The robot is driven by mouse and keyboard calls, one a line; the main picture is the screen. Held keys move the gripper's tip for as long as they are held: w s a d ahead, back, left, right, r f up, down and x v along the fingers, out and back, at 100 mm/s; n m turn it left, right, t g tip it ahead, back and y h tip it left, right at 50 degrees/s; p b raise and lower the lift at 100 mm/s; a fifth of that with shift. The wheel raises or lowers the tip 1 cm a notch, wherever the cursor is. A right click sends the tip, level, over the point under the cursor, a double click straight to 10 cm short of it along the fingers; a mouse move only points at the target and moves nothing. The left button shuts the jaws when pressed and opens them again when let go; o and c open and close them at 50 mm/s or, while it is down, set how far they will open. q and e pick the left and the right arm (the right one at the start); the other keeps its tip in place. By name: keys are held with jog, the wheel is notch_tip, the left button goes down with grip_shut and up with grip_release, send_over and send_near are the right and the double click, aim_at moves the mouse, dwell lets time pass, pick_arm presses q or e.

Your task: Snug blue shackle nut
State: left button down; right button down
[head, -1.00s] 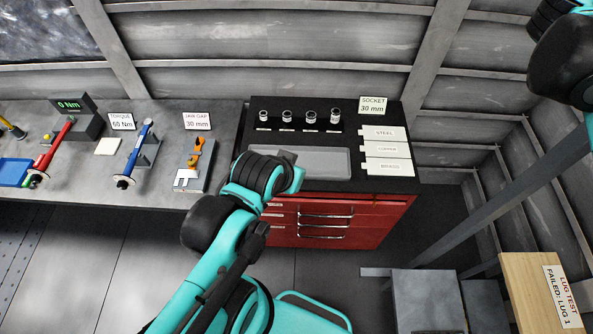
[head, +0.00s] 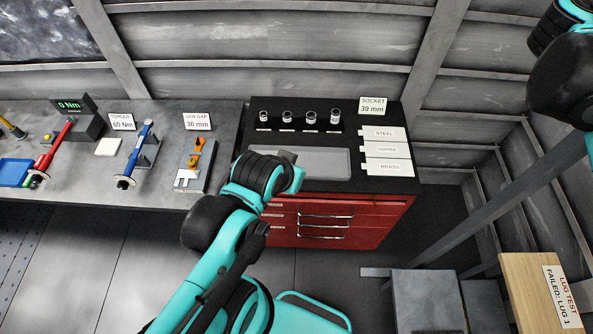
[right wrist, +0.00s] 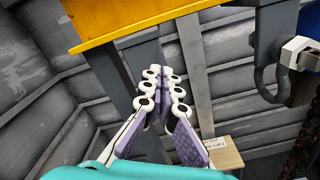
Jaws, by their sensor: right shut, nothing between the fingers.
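In the right wrist view a dark grey shackle (right wrist: 262,80) hangs at the upper right. A pale grey, blocky nut or bolt head (right wrist: 295,52) sits at its side; I see no clear blue on it. My right gripper (right wrist: 163,73), with white links and lilac pads, is shut and empty, left of the shackle and apart from it. In the head view only part of my right arm shows at the top right. My left gripper (head: 287,158) is over the front of the red tool cabinet, mostly hidden behind its own wrist, so its jaws cannot be read.
A yellow beam (right wrist: 150,20) crosses above my right gripper. A chain (right wrist: 302,150) hangs at the right. The red cabinet (head: 360,222) carries several sockets (head: 311,118) and a grey tray (head: 335,163). Red (head: 55,145) and blue (head: 133,153) wrenches and an orange-handled tool (head: 195,155) are on the bench.

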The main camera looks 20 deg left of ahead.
jog(key=shift+s+d+f, duration=0.1)
jog(key=shift+s+f, duration=0.2)
dwell(0.4)
jog(key=shift+s+d+r, duration=0.1)
jog(key=shift+s+r, duration=0.1)
jog(key=shift+r, duration=0.05)
jog(key=v, duration=0.6)
jog(key=shift+p, duration=0.35)
